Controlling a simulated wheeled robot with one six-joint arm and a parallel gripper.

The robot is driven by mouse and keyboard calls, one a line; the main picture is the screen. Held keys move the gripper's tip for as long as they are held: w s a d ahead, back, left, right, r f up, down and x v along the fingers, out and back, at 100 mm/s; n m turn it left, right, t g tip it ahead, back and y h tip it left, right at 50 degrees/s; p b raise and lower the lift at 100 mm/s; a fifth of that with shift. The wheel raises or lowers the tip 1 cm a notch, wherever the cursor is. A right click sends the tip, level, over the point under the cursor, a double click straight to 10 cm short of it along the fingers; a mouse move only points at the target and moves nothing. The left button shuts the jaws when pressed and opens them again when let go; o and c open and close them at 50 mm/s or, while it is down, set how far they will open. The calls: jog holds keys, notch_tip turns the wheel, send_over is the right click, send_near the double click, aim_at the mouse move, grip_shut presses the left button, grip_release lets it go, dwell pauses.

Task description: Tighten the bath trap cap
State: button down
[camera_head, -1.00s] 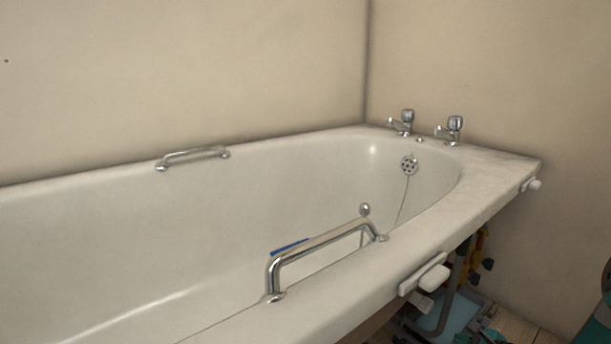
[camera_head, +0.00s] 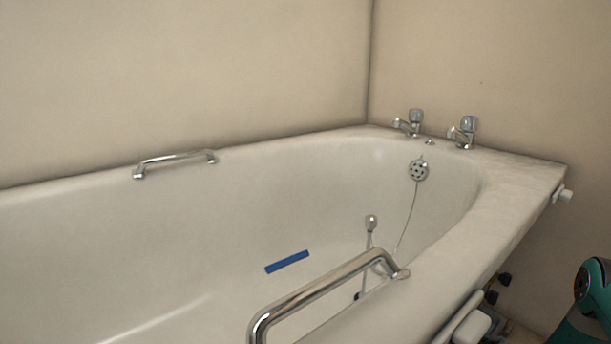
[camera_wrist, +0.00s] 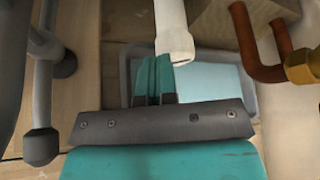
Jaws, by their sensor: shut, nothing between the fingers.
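In the wrist view, my gripper (camera_wrist: 153,75) is shut and empty, its teal fingers together. It is under the bath among pipes. A white pipe (camera_wrist: 172,28) ends just beyond and slightly right of the fingertips; I cannot tell whether they touch. No bath trap cap can be made out for certain in either view. The white bath (camera_head: 120,240) fills the head view, with its round overflow grille (camera_head: 418,170) at the tap end. My gripper does not show in the head view.
Dark capped pipes (camera_wrist: 40,146) stand left of my gripper. A bent copper pipe (camera_wrist: 262,72) with a brass fitting (camera_wrist: 301,66) is close on the right. A light blue tray (camera_wrist: 210,82) lies below. A chrome grab rail (camera_head: 320,287) stands on the near bath rim.

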jog(key=shift+w+a, duration=0.6)
jog(key=shift+w, duration=0.25)
